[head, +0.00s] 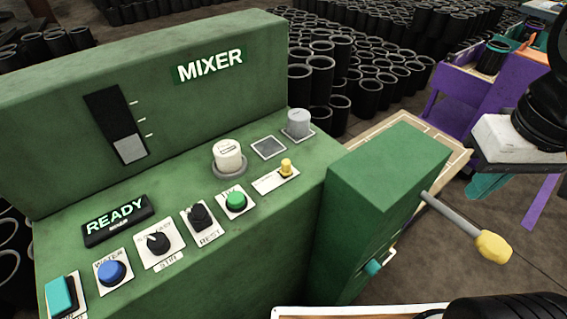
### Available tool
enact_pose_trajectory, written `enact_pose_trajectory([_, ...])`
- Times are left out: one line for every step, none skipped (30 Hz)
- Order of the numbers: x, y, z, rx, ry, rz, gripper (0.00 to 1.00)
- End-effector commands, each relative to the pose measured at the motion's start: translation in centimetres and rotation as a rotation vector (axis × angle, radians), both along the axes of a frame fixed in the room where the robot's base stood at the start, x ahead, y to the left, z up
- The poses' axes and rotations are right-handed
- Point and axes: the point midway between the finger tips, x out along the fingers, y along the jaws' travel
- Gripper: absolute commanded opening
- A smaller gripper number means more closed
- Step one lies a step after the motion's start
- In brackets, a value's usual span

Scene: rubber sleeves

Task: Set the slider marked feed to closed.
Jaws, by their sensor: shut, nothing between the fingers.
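The green mixer panel (120,190) fills the left and middle of the head view. No label reading "feed" can be made out. A small yellow knob (286,167) stands at the right end of a pale oblong plate (266,183), which looks like a slider. A dark upright slot (104,107) with a grey block (130,148) at its lower end and white marks beside it is on the upright face; whether it is a slider or a gauge I cannot tell. Black parts of my arm show at the right edge, but my gripper's fingers are not visible.
A blue button (111,272), black knobs (158,243), a green button (236,201) and white and grey caps (229,157) crowd the sloping panel. A yellow-ended lever (493,247) sticks out from the green side box (385,170). Black sleeves (320,75) stand behind.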

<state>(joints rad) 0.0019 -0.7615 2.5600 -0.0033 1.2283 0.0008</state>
Motion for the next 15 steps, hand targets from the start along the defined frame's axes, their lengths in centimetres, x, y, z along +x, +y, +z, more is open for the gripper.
enact_pose_trajectory([0.00, 0.00, 0.00, 0.000, 0.000, 0.000, 0.00])
enact_pose_trajectory([0.00, 0.00, 0.00, 0.000, 0.000, 0.000, 0.00])
enact_pose_trajectory([0.00, 0.00, 0.00, 0.000, 0.000, 0.000, 0.00])
enact_pose_trajectory([0.00, 0.00, 0.00, 0.000, 0.000, 0.000, 0.00])
enact_pose_trajectory([0.00, 0.00, 0.00, 0.000, 0.000, 0.000, 0.00])
enact_pose_trajectory([0.00, 0.00, 0.00, 0.000, 0.000, 0.000, 0.00])
enact_pose_trajectory([0.00, 0.00, 0.00, 0.000, 0.000, 0.000, 0.00])
enact_pose_trajectory([0.00, 0.00, 0.00, 0.000, 0.000, 0.000, 0.00])
enact_pose_trajectory([0.00, 0.00, 0.00, 0.000, 0.000, 0.000, 0.00])
enact_pose_trajectory([0.00, 0.00, 0.00, 0.000, 0.000, 0.000, 0.00])
enact_pose_trajectory([0.00, 0.00, 0.00, 0.000, 0.000, 0.000, 0.00])
enact_pose_trajectory([0.00, 0.00, 0.00, 0.000, 0.000, 0.000, 0.03])
enact_pose_trajectory([0.00, 0.01, 0.00, 0.000, 0.000, 0.001, 0.11])
enact_pose_trajectory([0.00, 0.06, 0.00, 0.000, 0.000, 0.003, 0.19])
enact_pose_trajectory([0.01, 0.23, -0.01, 0.001, 0.001, 0.012, 0.31])
